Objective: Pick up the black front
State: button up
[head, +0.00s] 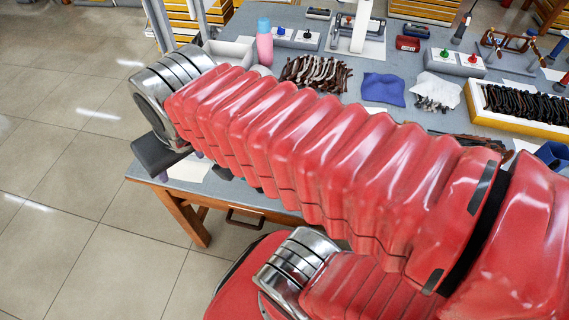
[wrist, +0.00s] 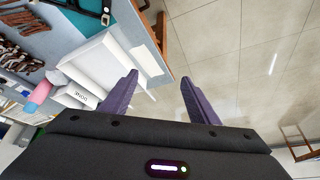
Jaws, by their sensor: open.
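Several black eyeglass parts (head: 518,104) lie in a row in a yellow-edged tray (head: 476,112) at the right of the table in the head view. I cannot tell which of them is a front. A black frame-like thing (wrist: 106,16) shows at the top edge of the wrist view, partly cut off; I cannot tell whether it is a front. My gripper (wrist: 160,76) is open, with its two purple fingers wide apart and nothing between them. It is over the table's edge and the floor.
A white tray (wrist: 97,65) is left of my fingers, near a box labelled DONE (wrist: 74,97). Tiled floor is clear at the left.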

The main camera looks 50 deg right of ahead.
jog(key=o, duration=0.6)
jog(key=d+f+m, duration=0.1)
jog(key=d+m, duration=0.1)
jog(key=d, duration=0.1)
jog(key=w+d+f+m+g, duration=0.1)
jog(key=d+m, duration=0.1)
jog(key=d, duration=0.1)
jog(key=w+d+f+m+g, duration=0.1)
jog(key=d+m, duration=0.1)
jog(key=d, duration=0.1)
jog(key=shift+h, duration=0.4)
jog(key=shift+o, duration=1)
jog(key=d+f+m+g, duration=0.1)
jog(key=d+f+m, duration=0.2)
jog(key=d+m, duration=0.2)
jog(key=shift+s+d+f, duration=0.15)
jog(key=shift+d, duration=1)
jog(key=s+d+f+m+g, duration=0.1)
jog(key=s+d+f+m, duration=0.2)
jog(key=d, duration=0.3)
jog(key=s+d+f+m+g+y, duration=0.1)
jog(key=s+d+f+m, duration=0.2)
jog(key=d+f+m, duration=0.2)
jog(key=shift+s+d+m, duration=0.15)
jog(key=shift+d+m, duration=0.55)
jog(key=shift+d, duration=0.55)
jog(key=shift+f, duration=0.15)
jog(key=shift+f, duration=4.2)
jog(key=shift+s+f, duration=0.1)
jog(key=shift+f, duration=2.5)
